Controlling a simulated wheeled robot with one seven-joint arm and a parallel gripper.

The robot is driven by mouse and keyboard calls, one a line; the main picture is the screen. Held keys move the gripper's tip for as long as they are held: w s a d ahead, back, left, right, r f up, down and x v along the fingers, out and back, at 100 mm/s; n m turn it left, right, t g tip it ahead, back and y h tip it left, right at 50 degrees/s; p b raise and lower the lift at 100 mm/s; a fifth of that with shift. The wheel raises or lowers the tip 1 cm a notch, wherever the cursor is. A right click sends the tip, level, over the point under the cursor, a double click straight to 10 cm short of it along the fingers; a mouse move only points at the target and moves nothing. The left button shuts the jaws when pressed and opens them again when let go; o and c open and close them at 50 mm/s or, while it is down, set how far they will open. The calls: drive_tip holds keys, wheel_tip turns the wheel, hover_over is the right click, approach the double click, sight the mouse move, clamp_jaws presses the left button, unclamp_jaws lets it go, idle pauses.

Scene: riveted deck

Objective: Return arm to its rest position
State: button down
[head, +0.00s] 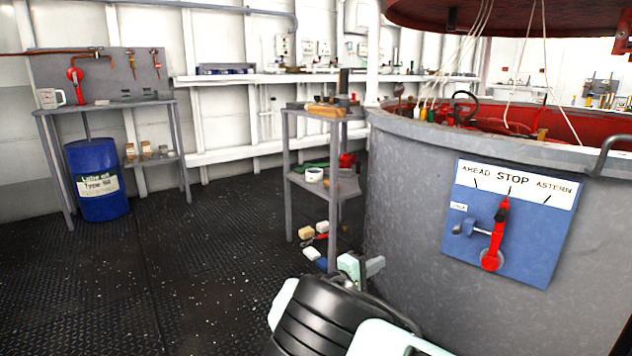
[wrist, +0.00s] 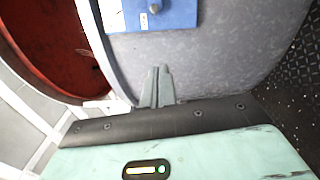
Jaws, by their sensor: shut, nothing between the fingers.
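My arm, dark ribbed and pale mint, shows at the bottom middle of the head view. In the wrist view my gripper (wrist: 158,72) has its two grey fingers together with nothing between them. The fingers are near the grey curved wall (wrist: 215,55), below the blue panel in that picture; I cannot tell whether they touch it. In the head view the blue panel (head: 540,235) is on the outside of that wall and reads AHEAD, STOP, ASTERN. Its red lever (head: 497,235) points up towards STOP. A small grey handle (head: 465,228) is to its left.
A grey shelf stand (head: 287,180) with tools and small items is behind my arm, against the round wall. A blue drum (head: 97,190) stands under a workbench (head: 105,107) at the left. The dark riveted floor (head: 200,265) at the left is open.

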drive_tip(key=s+d+m+g+y, duration=0.3)
drive_tip(key=s+d+g+y, duration=0.2)
drive_tip(key=s+g, duration=0.6)
drive_tip(key=s+a+r+n+y, duration=0.1)
drive_tip(key=s+a+r+y, duration=0.2)
drive_tip(key=s, duration=0.8)
drive_tip(key=s+r+y, duration=0.4)
drive_tip(key=s+r, duration=0.2)
drive_tip(key=s, duration=0.5)
drive_tip(key=s+a+r+n+y, duration=0.1)
drive_tip(key=s+a+r+y, duration=0.2)
drive_tip(key=s, duration=0.8)
wheel_tip(320, 180, up, 34)
drive_tip(key=p, duration=3.3)
drive_tip(key=shift+d, duration=0.35)
drive_tip(key=shift+w, duration=0.1)
